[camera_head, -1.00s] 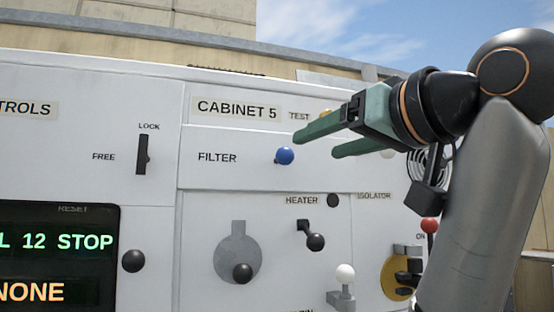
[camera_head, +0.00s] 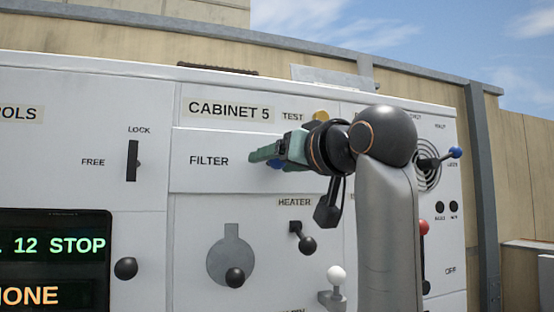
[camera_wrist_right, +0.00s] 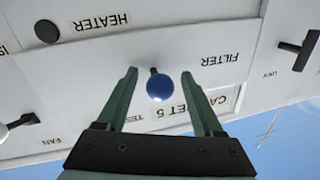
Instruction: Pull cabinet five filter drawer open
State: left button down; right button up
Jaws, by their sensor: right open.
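In the right wrist view the blue knob (camera_wrist_right: 159,87) shows whole, on a short dark stem. My right gripper (camera_head: 265,155) is at the knob, and in the wrist view its open green fingers (camera_wrist_right: 160,85) stand on either side of it, with a gap on both sides. My left gripper is not in view.
A black LOCK/FREE lever (camera_head: 132,161) stands left of the drawer. Below are the black heater lever (camera_head: 302,238), a black knob (camera_head: 235,277) and a white knob (camera_head: 337,275). A yellow knob (camera_head: 320,117) is above my wrist. A dark display (camera_head: 55,262) is at lower left.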

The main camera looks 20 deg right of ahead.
jog(key=shift+c, duration=0.3)
grip_shut()
dwell(1.0)
